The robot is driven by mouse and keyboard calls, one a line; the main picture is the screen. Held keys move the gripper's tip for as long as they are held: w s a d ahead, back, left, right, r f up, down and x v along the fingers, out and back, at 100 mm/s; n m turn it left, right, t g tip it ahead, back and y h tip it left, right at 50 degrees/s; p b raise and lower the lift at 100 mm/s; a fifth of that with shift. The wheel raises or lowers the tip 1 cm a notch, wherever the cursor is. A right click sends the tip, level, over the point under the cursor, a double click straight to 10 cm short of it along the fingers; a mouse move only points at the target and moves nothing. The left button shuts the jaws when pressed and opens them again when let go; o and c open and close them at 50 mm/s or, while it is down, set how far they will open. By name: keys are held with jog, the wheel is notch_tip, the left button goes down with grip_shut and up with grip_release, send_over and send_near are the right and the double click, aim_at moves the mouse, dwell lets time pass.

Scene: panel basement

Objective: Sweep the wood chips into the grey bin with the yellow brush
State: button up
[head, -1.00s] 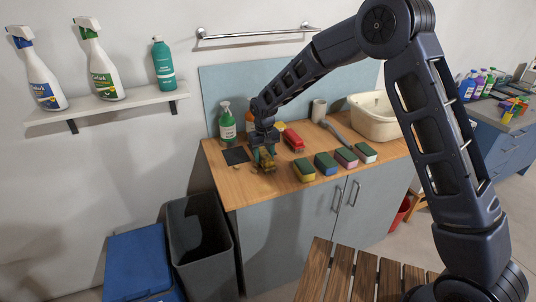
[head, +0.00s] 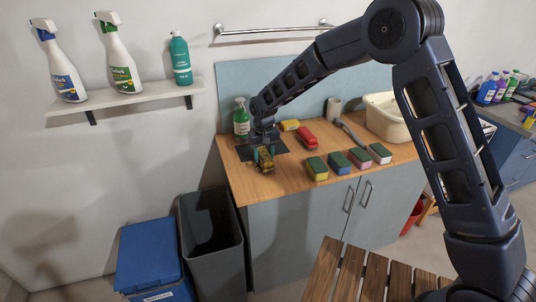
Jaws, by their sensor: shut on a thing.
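My gripper (head: 264,153) is low over the left part of the wooden worktop, pointing down. It is shut on a small yellowish thing, the yellow brush (head: 265,161) as far as I can tell, with teal fingers on both sides. The brush is at or just above the worktop; I cannot tell if it touches. Wood chips cannot be made out clearly at this size; the gripper and brush may hide some. The grey bin (head: 211,231) stands open on the floor, against the left end of the cabinet. Its inside is dark.
A dark mat (head: 281,144) lies by my gripper. A green bottle (head: 241,120), yellow block (head: 290,125), red brush (head: 307,138) and grey-handled tool (head: 351,131) are near. Several sponges (head: 338,163) line the front. A blue box (head: 150,257) stands left of the bin.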

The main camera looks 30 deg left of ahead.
jog(key=shift+s+a, duration=5.3)
jog(key=shift+a, duration=0.05)
jog(key=shift+s+a+r, duration=0.1)
jog(key=shift+r, duration=2.8)
